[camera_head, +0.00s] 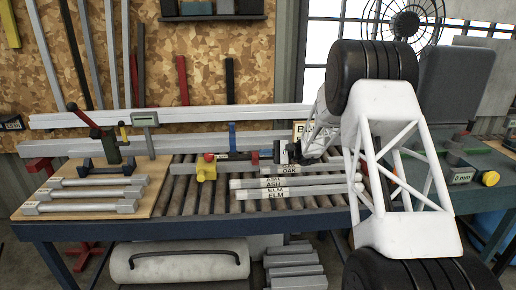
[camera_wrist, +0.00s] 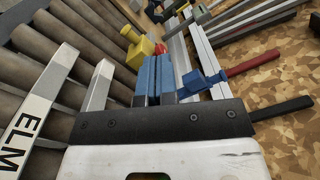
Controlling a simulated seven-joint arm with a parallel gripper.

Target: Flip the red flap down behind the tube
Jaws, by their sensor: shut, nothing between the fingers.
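A red flap (camera_head: 183,80) stands upright above the back rail, against the camouflage-patterned board. In the wrist view the red flap (camera_wrist: 254,64) sticks out past a blue block (camera_wrist: 204,83). Long pale tubes (camera_head: 120,117) run along the back of the bench, in front of the flap's foot. My gripper (camera_head: 275,152) is low over the rollers, to the right of and nearer than the flap, and apart from it. Its blue fingers (camera_wrist: 154,60) are together and hold nothing. The flap's hinge is too small to make out.
A black upright bar (camera_head: 229,78) stands right of the red flap. Labelled bars (camera_head: 290,192) lie on the rollers. A wooden board (camera_head: 70,207) with tools fills the left.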

